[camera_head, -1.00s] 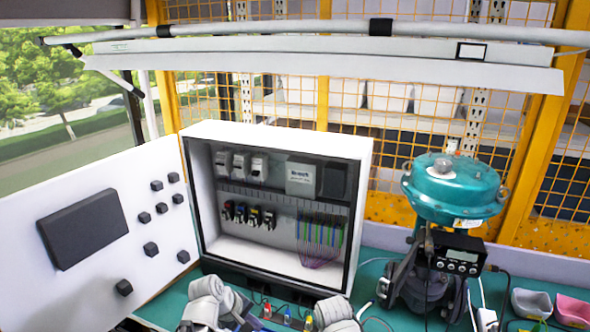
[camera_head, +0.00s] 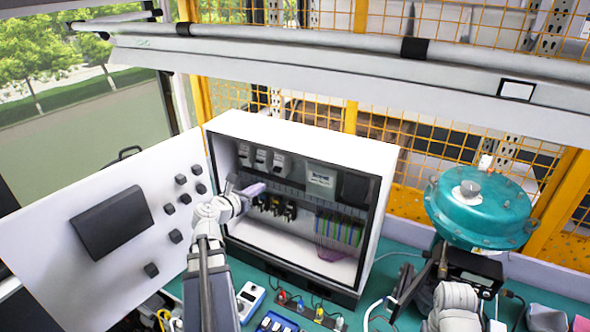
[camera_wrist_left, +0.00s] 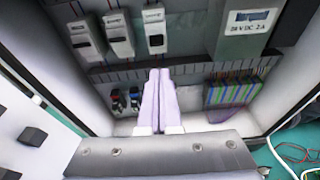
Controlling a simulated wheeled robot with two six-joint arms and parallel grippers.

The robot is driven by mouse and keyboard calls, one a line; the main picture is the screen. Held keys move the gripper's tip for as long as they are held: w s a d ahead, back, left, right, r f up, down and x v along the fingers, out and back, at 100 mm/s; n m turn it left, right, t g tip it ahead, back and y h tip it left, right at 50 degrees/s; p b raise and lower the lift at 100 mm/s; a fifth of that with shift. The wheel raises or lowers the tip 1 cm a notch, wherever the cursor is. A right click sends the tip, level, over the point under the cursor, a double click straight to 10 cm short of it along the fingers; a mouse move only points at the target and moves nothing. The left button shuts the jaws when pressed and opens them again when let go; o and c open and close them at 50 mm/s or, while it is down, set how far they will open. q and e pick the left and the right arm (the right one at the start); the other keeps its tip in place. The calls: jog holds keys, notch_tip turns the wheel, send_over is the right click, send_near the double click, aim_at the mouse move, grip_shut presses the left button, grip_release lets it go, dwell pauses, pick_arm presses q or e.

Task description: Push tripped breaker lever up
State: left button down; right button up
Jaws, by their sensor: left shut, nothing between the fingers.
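A row of three pale breakers hangs in the upper left of the open white cabinet: left (camera_head: 244,155), middle (camera_head: 261,158) and right (camera_head: 277,163). The left wrist view shows the left (camera_wrist_left: 80,37), middle (camera_wrist_left: 118,33) and right (camera_wrist_left: 155,30) breakers more closely. I cannot tell which lever is tripped. My left gripper (camera_head: 254,189) reaches into the cabinet, below the breakers. Its pale fingers (camera_wrist_left: 160,72) are shut and empty, pointing toward the area below the right breaker; contact is not visible. My right gripper is not visible; only part of that arm shows.
The cabinet (camera_head: 385,185) has side walls around my left gripper, and its open door (camera_head: 60,260) stands left. Below the breakers are a slotted duct (camera_wrist_left: 195,66), small dark terminals and coloured wires (camera_head: 338,228). A teal valve actuator (camera_head: 485,215) stands right.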

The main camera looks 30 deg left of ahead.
aim_at(277, 169)
pick_arm(q)
jog(key=shift+a+r, duration=0.15)
jog(key=shift+r, duration=0.05)
jog(key=b+x, duration=0.2)
jog(key=x, duration=0.8)
jog(key=shift+s, duration=0.1)
dwell(0.4)
